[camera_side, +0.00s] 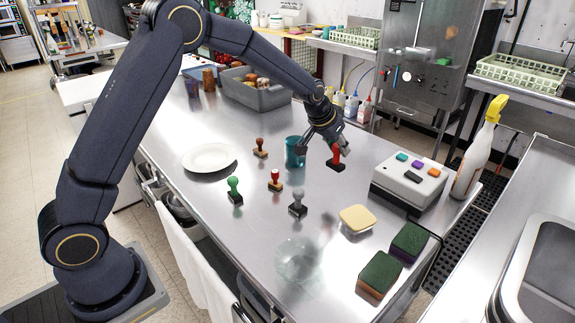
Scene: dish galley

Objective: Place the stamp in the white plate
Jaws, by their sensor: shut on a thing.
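The white plate (209,158) lies empty on the left part of the steel table. My gripper (334,148) is right of the plate, beyond a teal cup, and is shut on a red stamp (336,158) with a dark base. I cannot tell whether this stamp touches the table. Several other stamps stand upright between the plate and the table's middle: a brown one (260,148), a red one with a wooden base (275,181), a green one (235,191) and a grey one (298,204).
The teal cup (293,153) stands just left of my gripper. A light box with coloured pieces (409,180), a spray bottle (477,152), a yellow-lidded container (356,219), sponges (380,274) and a clear glass dish (299,261) are to the right and front. A grey bin (262,97) stands behind.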

